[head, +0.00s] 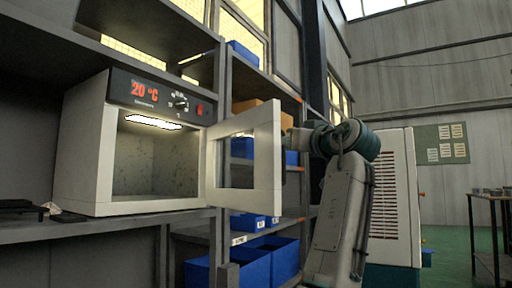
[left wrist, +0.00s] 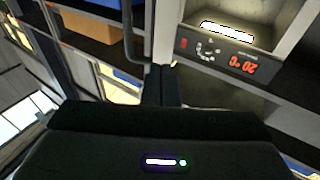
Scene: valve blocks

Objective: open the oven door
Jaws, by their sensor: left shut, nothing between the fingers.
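The white oven (head: 85,155) stands on a shelf at the left in the head view, with its lit chamber exposed. Its door (head: 268,160), a pale frame with a window, is swung well open to the right. My left gripper (head: 297,140) is at the outer right edge of the door, partly hidden by it; contact cannot be told. In the left wrist view, the fingers (left wrist: 161,84) are shut and empty, close to the door edge (left wrist: 163,35). The oven's control panel (left wrist: 225,58) shows upside down there. My right gripper is out of view.
Blue bins (head: 270,262) and an orange-brown box (head: 245,105) sit on shelves behind and below the door. A dark flat object (head: 20,207) lies left of the oven. A white cabinet (head: 395,190) stands behind my arm.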

